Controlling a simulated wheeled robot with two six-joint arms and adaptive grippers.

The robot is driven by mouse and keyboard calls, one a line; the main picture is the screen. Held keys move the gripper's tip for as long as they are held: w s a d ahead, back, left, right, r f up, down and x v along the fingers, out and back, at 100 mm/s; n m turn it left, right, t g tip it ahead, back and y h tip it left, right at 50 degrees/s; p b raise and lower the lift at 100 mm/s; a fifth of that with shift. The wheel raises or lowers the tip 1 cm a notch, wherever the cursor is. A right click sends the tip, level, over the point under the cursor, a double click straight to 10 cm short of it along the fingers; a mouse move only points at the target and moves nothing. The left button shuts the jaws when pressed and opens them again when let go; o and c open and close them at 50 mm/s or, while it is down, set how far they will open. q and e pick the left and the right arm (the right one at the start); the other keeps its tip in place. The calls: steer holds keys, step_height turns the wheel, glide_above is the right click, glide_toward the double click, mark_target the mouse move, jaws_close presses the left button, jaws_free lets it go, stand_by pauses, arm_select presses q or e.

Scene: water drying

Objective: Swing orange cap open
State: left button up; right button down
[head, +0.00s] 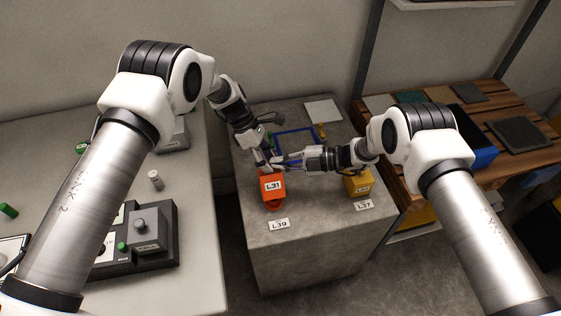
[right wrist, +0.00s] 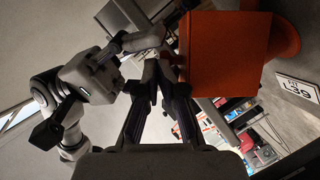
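The orange box (head: 272,186), with a white L31 label, stands on the grey stand. A rounded orange part (head: 275,205) shows at its front; it also shows in the right wrist view (right wrist: 283,38), beside the box (right wrist: 225,60). Which part is the cap cannot be told. My left gripper (head: 266,163) is at the box's back edge; its finger opening is unclear. My right gripper (head: 279,161) reaches in from the right, close to the left one. In the right wrist view its fingertips (right wrist: 157,70) are together beside the box, with nothing clearly between them.
A yellow box (head: 357,184) with an L37 tag stands right of the orange box. A blue frame (head: 297,138) lies behind the grippers. An L39 tag (head: 279,224) lies in front. The stand's front (head: 310,230) is clear. A wooden bench (head: 480,122) holds a blue bin.

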steer(key=shift+a, duration=0.1)
arm_select(q)
steer(key=v, duration=1.2)
arm_select(e)
steer(key=v, duration=1.2)
